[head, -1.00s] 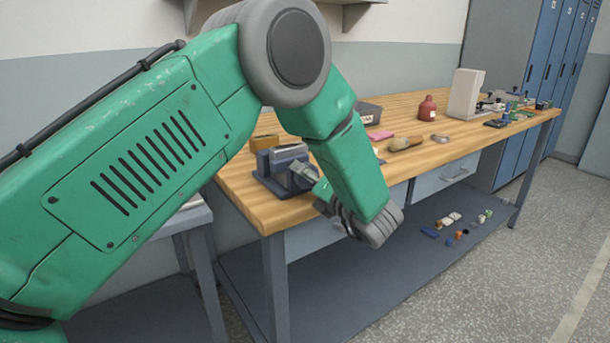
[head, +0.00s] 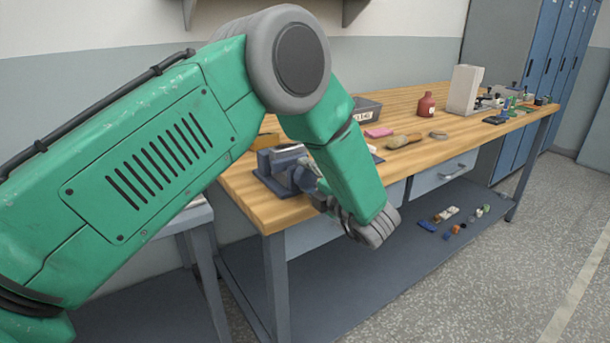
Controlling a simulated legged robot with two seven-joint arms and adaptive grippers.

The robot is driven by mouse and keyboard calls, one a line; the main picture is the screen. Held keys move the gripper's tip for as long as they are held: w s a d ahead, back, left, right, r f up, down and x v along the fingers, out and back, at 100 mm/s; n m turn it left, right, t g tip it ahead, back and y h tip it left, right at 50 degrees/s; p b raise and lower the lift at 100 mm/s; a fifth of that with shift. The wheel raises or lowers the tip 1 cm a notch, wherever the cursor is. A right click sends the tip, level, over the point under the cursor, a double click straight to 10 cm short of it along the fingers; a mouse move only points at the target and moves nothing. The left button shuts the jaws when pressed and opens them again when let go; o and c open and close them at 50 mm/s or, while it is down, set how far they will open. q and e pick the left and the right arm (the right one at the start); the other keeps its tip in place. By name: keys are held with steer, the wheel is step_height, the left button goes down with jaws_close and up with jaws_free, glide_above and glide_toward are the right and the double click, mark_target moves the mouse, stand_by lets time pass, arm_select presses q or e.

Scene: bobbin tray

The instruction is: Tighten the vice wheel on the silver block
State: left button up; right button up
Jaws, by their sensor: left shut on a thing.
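The dark blue-grey vice (head: 270,178) stands on the wooden bench near its front left corner. A paler grey piece, seemingly the silver block (head: 288,156), shows at the top of its jaws; my arm covers part of it. My left gripper (head: 322,196) is at the front of the vice, low by the bench edge, and is mostly hidden behind my green forearm. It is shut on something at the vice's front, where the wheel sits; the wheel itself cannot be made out. My right gripper is not in view.
On the bench (head: 245,200) are an ochre item (head: 264,141) behind the vice, a dark bin (head: 367,110), a pink block (head: 378,132), a brush (head: 404,140) and a red bottle (head: 427,104). Small parts lie on the lower shelf (head: 350,275). Floor space is clear at right.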

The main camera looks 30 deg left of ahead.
arm_select(q)
steer(key=shift+d+f, duration=0.25)
steer(key=shift+d, duration=0.05)
steer(key=o, duration=1.1)
steer(key=shift+o, duration=0.3)
steer(key=shift+w, duration=0.15)
steer(key=shift+d+r, duration=0.2)
steer(key=v, duration=1.2)
steer(key=shift+f, duration=0.2)
steer(key=shift+a, duration=0.1)
